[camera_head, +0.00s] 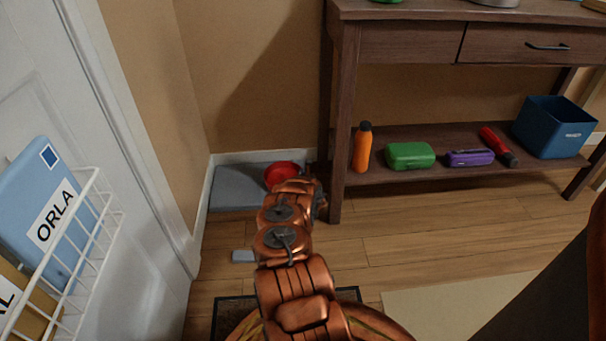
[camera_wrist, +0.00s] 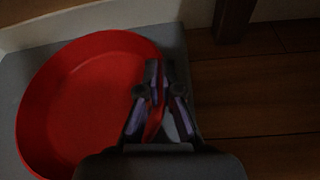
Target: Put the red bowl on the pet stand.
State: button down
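The red bowl (camera_head: 281,172) is at the back, over a low grey slab (camera_head: 233,188) in the wall corner, which looks like the pet stand. In the wrist view, the bowl (camera_wrist: 80,105) fills the left half, open side up, with the grey slab (camera_wrist: 185,60) around it. My gripper (camera_wrist: 160,80) is at the bowl's right rim, one finger on each side of the rim, and looks shut on it. I cannot tell whether the bowl touches the slab. My arm hides the bowl's front in the head view.
A wooden console table (camera_head: 338,130) stands just right of the bowl; its lower shelf holds an orange bottle (camera_head: 362,148), a green case (camera_head: 410,156), a purple case (camera_head: 470,158), a red flashlight (camera_head: 497,146) and a blue bin (camera_head: 553,128). A small grey object (camera_head: 243,256) lies on the floor.

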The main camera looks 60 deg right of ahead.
jog(key=shift+f, duration=0.15)
jog(key=c, duration=1.3)
grip_release()
jog(key=shift+r, duration=0.2)
jog(key=shift+s+a+r, duration=0.1)
jog(key=shift+a+r, duration=0.05)
jog(key=shift+a, duration=0.1)
jog(key=p+v, duration=0.4)
jog(key=v, duration=0.6)
jog(key=shift+s+a+r+p, duration=0.15)
jog(key=shift+s+a+p, duration=0.15)
jog(key=shift+p, duration=0.1)
jog(key=shift+s+a, duration=0.15)
jog(key=shift+s, duration=0.05)
